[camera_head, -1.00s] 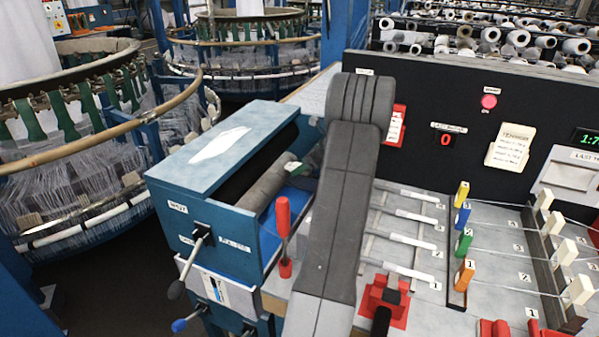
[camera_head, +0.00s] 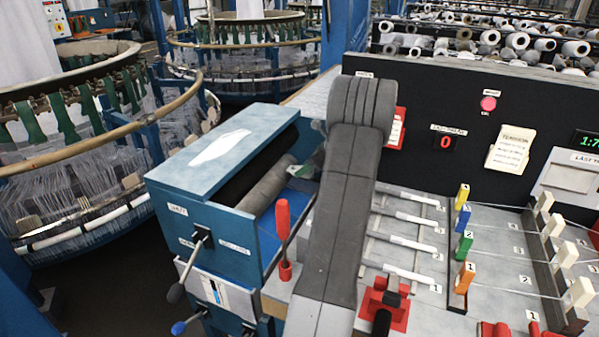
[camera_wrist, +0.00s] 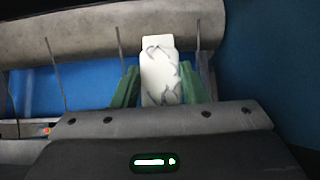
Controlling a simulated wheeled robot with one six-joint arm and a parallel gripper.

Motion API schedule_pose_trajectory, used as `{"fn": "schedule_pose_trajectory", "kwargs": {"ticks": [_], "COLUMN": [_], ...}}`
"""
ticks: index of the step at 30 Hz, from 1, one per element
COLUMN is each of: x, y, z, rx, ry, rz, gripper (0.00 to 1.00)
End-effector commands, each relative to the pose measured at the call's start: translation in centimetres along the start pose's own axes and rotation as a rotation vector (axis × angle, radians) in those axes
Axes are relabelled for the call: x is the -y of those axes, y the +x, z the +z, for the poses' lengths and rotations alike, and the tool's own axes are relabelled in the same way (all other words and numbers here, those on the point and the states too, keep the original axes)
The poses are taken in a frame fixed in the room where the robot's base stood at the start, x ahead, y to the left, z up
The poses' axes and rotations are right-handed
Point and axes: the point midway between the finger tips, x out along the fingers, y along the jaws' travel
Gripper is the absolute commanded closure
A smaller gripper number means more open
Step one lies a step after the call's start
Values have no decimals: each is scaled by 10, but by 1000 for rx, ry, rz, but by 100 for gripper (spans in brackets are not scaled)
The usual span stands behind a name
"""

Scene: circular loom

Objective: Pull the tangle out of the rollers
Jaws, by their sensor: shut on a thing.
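The grey rollers (camera_head: 270,183) sit in the open blue housing (camera_head: 205,190) at the left of the bench. The tangle (camera_wrist: 160,72) is a pale white piece with grey curly threads, seen in the wrist view. My gripper (camera_wrist: 158,84) has its green fingers on either side of the tangle and is shut on it. The tangle's top overlaps a roller (camera_wrist: 95,32) in the wrist view; I cannot tell whether it still touches it. In the head view only a green fingertip (camera_head: 303,171) shows beside the rollers, and my arm hides much of the housing's right side.
A red-handled tool (camera_head: 284,232) stands upright by the housing's front. A black-knobbed lever (camera_head: 190,262) sticks out of its front. A red clamp-like fixture (camera_head: 386,303) and coloured numbered blocks (camera_head: 463,243) are to the right. A black panel (camera_head: 450,100) rises behind.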

Motion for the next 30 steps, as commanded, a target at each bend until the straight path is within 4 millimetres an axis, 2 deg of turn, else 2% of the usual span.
{"fn": "schedule_pose_trajectory", "kwargs": {"ticks": [10, 19, 30], "x": [0, 0, 0], "y": [-8, -28, -31], "z": [-7, -26, -33], "rx": [0, -2, -6], "ry": [1, 2, 6], "rz": [-1, -2, 0], "gripper": [88, 88, 88]}}
